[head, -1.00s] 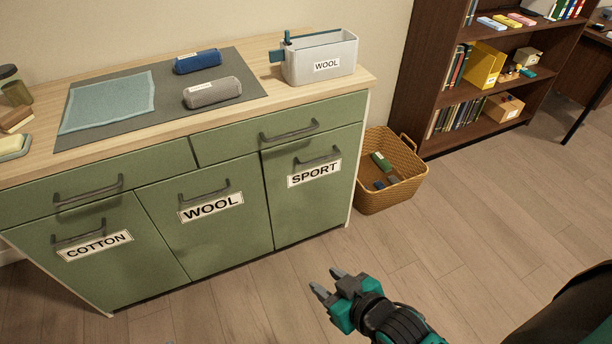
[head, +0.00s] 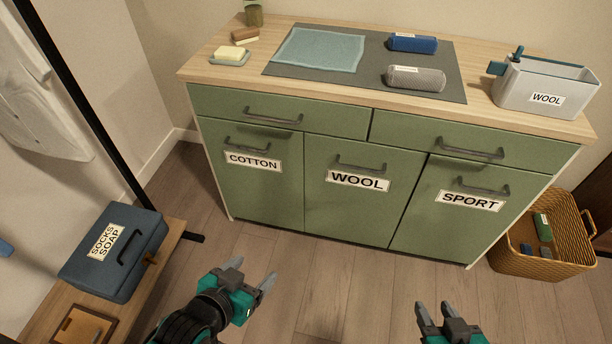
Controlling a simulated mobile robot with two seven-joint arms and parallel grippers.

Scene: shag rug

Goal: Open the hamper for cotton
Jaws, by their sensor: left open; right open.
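The cotton hamper (head: 257,190) is the left of three green fronts in the low part of the cabinet. It is shut and carries a COTTON label (head: 253,162) with a dark bar handle (head: 247,145) above it. My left gripper (head: 252,277) is open and empty, in front of and below the cabinet, apart from the handle. My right gripper (head: 440,315) is open and empty at the bottom of the view, below the SPORT front (head: 465,215). The WOOL front (head: 355,205) between them is shut too.
Two shut drawers lie above the fronts. The worktop (head: 225,85) holds a mat (head: 450,68), rolled bundles, soap and a WOOL bin (head: 545,90). A wicker basket (head: 525,262) stands right. A blue case (head: 112,250) sits on a low bench at left. Floor before the cabinet is clear.

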